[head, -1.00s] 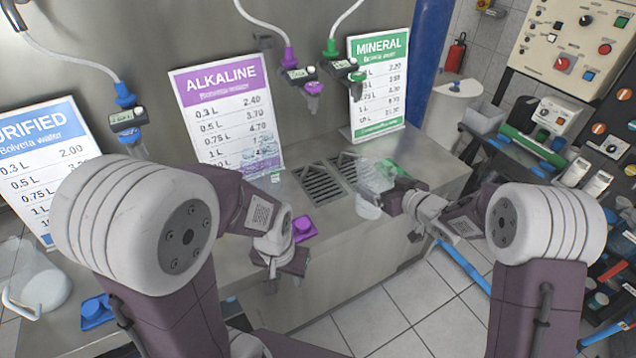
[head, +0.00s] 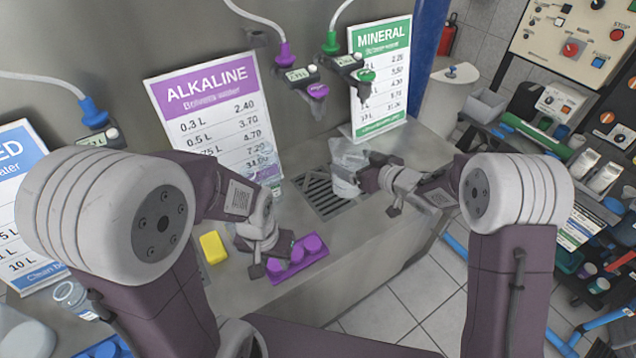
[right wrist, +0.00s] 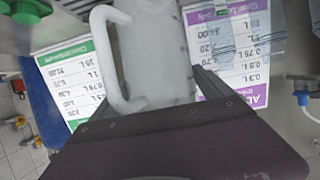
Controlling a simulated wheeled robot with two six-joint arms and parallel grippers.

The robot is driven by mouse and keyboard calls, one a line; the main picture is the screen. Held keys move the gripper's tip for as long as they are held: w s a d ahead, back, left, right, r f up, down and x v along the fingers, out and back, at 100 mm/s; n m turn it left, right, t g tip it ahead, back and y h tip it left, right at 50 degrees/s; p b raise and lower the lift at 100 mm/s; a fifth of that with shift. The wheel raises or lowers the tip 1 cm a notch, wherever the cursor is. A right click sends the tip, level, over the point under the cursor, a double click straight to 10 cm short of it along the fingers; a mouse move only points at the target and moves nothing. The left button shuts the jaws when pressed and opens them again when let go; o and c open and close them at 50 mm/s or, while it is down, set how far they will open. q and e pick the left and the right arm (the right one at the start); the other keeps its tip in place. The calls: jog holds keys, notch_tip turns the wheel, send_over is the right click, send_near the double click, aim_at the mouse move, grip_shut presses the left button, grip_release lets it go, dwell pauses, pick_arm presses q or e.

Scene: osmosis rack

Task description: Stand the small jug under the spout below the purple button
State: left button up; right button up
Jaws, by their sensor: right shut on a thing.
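The small jug (head: 346,160) is translucent white and roughly upright over the right part of the drain grate (head: 318,196). I cannot tell whether its base touches the grate. My right gripper (head: 372,172) is shut on it from the right. In the right wrist view the jug (right wrist: 160,55) fills the middle, its handle at the left. The purple button (head: 318,91) is on the dispenser below the purple hose, above and left of the jug; its spout is hard to make out. My left gripper (head: 262,258) is low, beside a purple tray of caps; its jaw opening is unclear.
The purple tray (head: 300,262) and a yellow block (head: 213,247) are on the counter near my left gripper. The green dispenser (head: 352,66) hangs to the right of the purple one. The alkaline sign (head: 205,110) and mineral sign (head: 380,85) stand behind. A clear vessel is by the alkaline sign.

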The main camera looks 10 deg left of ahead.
jog(key=w+a+f, duration=0.6)
jog(key=a+f, duration=0.2)
jog(key=f, duration=0.3)
jog(key=shift+a, duration=0.35)
jog(key=o, duration=1.1)
jog(key=shift+p, duration=0.3)
jog(key=shift+o, duration=0.2)
jog(key=b+v, duration=0.1)
jog(key=v, duration=1.1)
jog(key=shift+r, duration=0.15)
